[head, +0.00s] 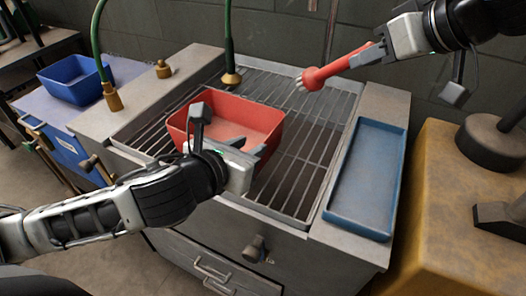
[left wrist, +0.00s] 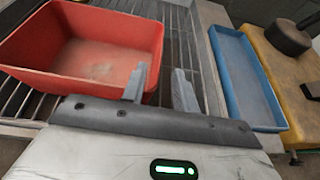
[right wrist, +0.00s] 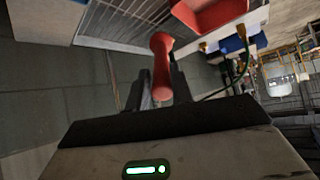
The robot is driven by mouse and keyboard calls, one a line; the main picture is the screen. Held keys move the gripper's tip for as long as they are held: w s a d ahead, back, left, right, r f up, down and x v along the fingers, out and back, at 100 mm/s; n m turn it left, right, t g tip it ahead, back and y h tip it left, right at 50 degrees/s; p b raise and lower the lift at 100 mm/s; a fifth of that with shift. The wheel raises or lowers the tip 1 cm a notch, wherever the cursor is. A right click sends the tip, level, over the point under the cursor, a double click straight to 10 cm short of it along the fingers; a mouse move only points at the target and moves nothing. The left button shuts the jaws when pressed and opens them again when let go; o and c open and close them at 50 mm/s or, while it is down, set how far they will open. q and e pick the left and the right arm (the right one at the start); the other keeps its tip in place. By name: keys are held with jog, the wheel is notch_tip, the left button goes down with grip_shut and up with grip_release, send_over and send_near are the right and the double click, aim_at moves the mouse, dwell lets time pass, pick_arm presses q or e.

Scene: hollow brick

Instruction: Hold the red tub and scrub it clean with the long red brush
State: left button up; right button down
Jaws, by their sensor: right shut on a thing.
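The red tub (head: 262,115) sits upright on the metal grating, with a pale patch on its inside floor. The tub also fills the upper left of the left wrist view (left wrist: 30,62). My left gripper (head: 252,146) is at the tub's near right corner, its fingers apart. In the left wrist view (left wrist: 160,84) the tub's right wall edge shows behind the gap between the fingers; I cannot tell whether they touch it. My right gripper (head: 372,56) is shut on the long red brush (head: 335,69) and holds it in the air, bristles towards the left, above and right of the tub.
A blue tray (head: 372,150) lies on the ledge right of the grating (head: 318,145). A green hose with a brass nozzle (head: 231,78) hangs behind the tub. A blue bin (head: 75,80) stands at the left. A yellow bench (head: 440,180) with dark items is at the right.

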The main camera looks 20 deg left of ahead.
aim_at(269, 135)
pick_arm(q)
jog(key=b+x, duration=0.1)
jog(key=x, duration=0.6)
jog(key=shift+w+d, duration=0.1)
grip_shut()
jog(key=o, duration=0.7)
grip_release()
jog(key=shift+o, duration=0.2)
grip_shut()
dwell(0.7)
